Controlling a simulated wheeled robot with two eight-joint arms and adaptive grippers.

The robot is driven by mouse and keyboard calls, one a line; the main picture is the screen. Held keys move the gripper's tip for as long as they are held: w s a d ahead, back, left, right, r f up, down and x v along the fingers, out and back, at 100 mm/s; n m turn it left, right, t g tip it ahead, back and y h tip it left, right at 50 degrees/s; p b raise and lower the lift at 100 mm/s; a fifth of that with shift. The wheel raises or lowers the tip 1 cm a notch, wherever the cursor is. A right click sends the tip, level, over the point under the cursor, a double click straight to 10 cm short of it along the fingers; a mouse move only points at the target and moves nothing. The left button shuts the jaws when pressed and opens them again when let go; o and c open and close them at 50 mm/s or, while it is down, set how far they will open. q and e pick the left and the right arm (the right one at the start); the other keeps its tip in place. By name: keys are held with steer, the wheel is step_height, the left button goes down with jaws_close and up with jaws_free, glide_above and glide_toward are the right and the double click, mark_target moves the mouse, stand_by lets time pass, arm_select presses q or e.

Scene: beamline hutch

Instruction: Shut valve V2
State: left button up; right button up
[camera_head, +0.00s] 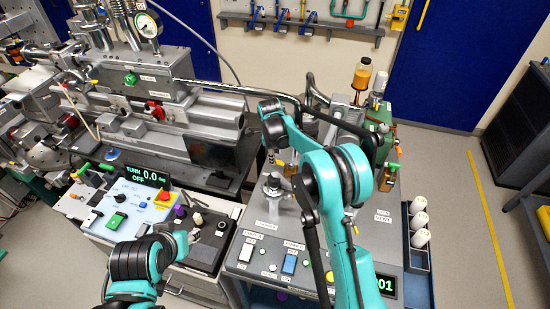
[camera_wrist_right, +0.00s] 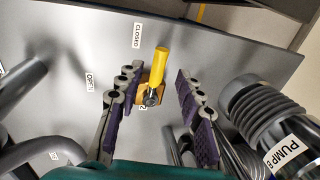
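Valve V2 (camera_wrist_right: 152,97) shows in the right wrist view as a brass body with a yellow lever. The lever points up the picture, towards the CLOSED label (camera_wrist_right: 138,35) and away from the OPEN label (camera_wrist_right: 90,83). The valve's own label is mostly hidden behind it. My right gripper (camera_wrist_right: 152,104) is open, with one purple-padded finger on each side of the valve and gaps to both. In the head view my right gripper (camera_head: 271,156) is small, beside the pump top. My left gripper (camera_head: 190,238) is low over the left console; its fingers are unclear.
A ribbed pump (camera_wrist_right: 255,105) labelled PUMP stands close to the right finger. Metal pipes (camera_wrist_right: 25,75) run at the left of the wrist view. The left console (camera_head: 130,205) has a display, buttons and knobs. White cylinders (camera_head: 420,222) stand at the right cart's edge.

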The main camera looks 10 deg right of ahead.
step_height(320, 180, up, 9)
steer(key=s, duration=0.1)
steer(key=shift+s+a+r, duration=0.15)
steer(key=shift+s+a, duration=0.2)
steer(key=shift+s, duration=0.05)
steer(key=s+d+r+n+t+b, duration=0.1)
steer(key=s+d+r+n+b, duration=0.15)
steer(key=s+n, duration=0.5)
steer(key=s+d+r+n+t+b, duration=0.15)
steer(key=s+d+r+n, duration=0.25)
steer(key=s, duration=0.6)
steer(key=s+d+f+n+t+b, duration=0.1)
steer(key=s+f+n, duration=0.3)
steer(key=s, duration=0.4)
steer(key=s+d+f+n+t+b, duration=0.1)
steer(key=s+f+n, duration=0.3)
steer(key=s+n, duration=0.3)
steer(key=s, duration=0.2)
steer(key=shift+s+d+t+y, duration=0.3)
steer(key=shift+d+t+y, duration=0.05)
steer(key=shift+d+y, duration=0.05)
